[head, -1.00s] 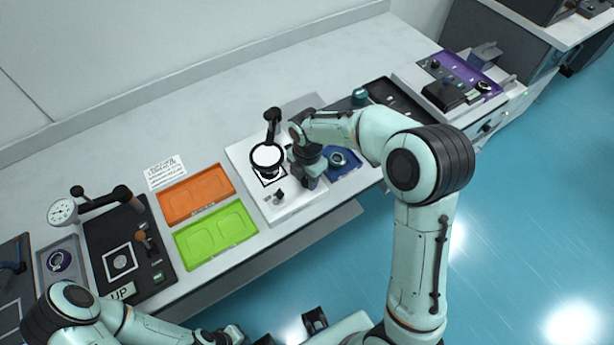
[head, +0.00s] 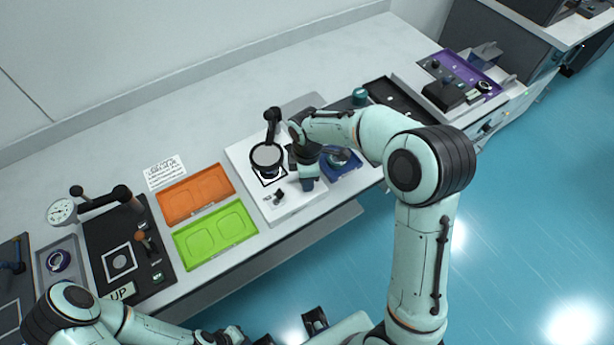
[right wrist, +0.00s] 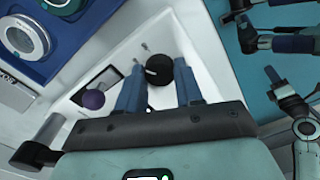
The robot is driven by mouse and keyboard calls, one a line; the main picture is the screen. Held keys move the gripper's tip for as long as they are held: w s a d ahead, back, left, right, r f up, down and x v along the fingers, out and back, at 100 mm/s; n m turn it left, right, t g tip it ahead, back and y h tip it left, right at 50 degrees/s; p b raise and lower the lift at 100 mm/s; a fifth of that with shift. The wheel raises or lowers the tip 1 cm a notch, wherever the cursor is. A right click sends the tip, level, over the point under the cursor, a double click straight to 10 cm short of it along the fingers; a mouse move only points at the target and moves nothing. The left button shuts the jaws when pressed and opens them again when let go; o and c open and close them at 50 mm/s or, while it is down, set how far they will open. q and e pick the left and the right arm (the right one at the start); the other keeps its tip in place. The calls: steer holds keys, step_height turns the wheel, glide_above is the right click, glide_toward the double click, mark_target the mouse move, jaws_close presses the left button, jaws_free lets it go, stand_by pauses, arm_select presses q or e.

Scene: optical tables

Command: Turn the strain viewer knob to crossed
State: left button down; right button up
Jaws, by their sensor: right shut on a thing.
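The strain viewer is a white base (head: 283,207) on the bench in the head view, with a round black-rimmed disk (head: 266,158) over a black-outlined square. The disk looks grey. The black round knob (right wrist: 159,70) shows in the right wrist view between the two blue fingers of my right gripper (right wrist: 158,77), which is shut on it. In the head view my right gripper (head: 307,172) is over the right side of the base and hides the knob. My left gripper (head: 232,335) is low at the bottom edge, away from the viewer; its fingers are unclear.
Orange (head: 196,194) and green (head: 216,235) trays lie left of the viewer. A blue tray (head: 352,170) with a round part sits close to its right.

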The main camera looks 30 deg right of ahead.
steer(key=m, duration=0.6)
stand_by(0.7)
steer(key=o, duration=1)
steer(key=shift+o, duration=0.2)
steer(key=shift+r, duration=0.1)
step_height(320, 180, up, 13)
steer(key=p, duration=0.1)
steer(key=shift+r, duration=0.15)
